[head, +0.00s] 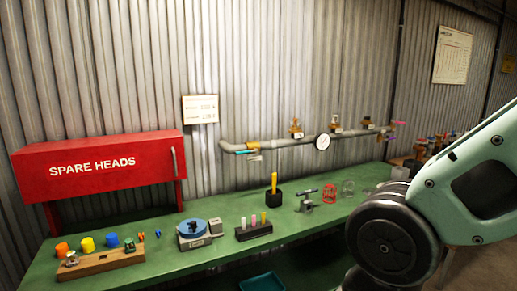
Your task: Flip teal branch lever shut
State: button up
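A grey pipe (290,143) runs along the corrugated wall above the green bench. At its left end a small teal lever (245,152) sticks out roughly level, close to an orange part and a pale grey piece. It is too small to tell whether its valve is open or shut. At the pipe's right end are a purple lever (399,123) and a pink one (388,138). My arm fills the right side, and my gripper is out of view.
The green bench (130,270) holds a blue-topped scale (193,232), a black block with coloured pegs (254,231), a yellow-handled tool (274,183) and a small vise (307,201). A red SPARE HEADS cabinet (130,172) stands left. A round gauge (323,142) sits on the pipe.

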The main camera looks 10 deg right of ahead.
aim_at(256, 150)
jog(key=i+l+u, duration=0.3)
jog(key=i+l, duration=0.15)
jog(key=i, duration=0.25)
jog(key=i+l+u, duration=0.35)
jog(key=i+l, duration=0.3)
